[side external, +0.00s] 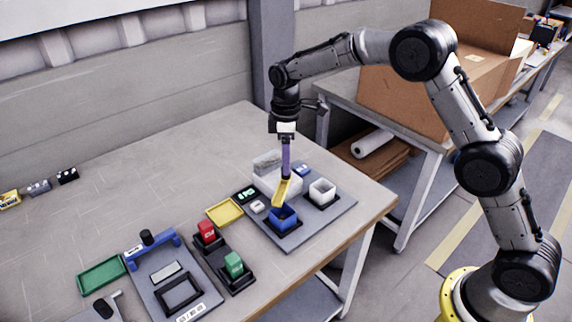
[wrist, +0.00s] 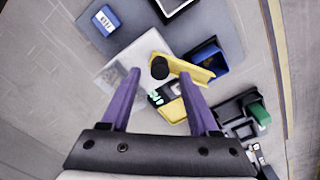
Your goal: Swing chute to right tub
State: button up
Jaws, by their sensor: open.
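The yellow chute (side external: 281,192) slopes down with its lower end over the blue tub (side external: 283,216). The wrist view also shows the chute (wrist: 195,71) and the blue tub (wrist: 208,55). A black knob (wrist: 159,67) sits at the chute's near end. The white tub (side external: 322,191) stands to the right of the blue tub in the side view. My gripper (side external: 286,174) points down at the chute's upper end. In the wrist view my gripper (wrist: 159,73) is open, with its purple fingers on either side of the knob. Contact cannot be told.
A pale block-like housing (side external: 268,168) stands behind the chute on the grey base plate (side external: 330,214).

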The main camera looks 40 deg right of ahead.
aim_at(282, 184)
jog(key=shift+f, duration=1.25)
grip_shut()
jog(key=shift+r, duration=0.1)
dwell(0.4)
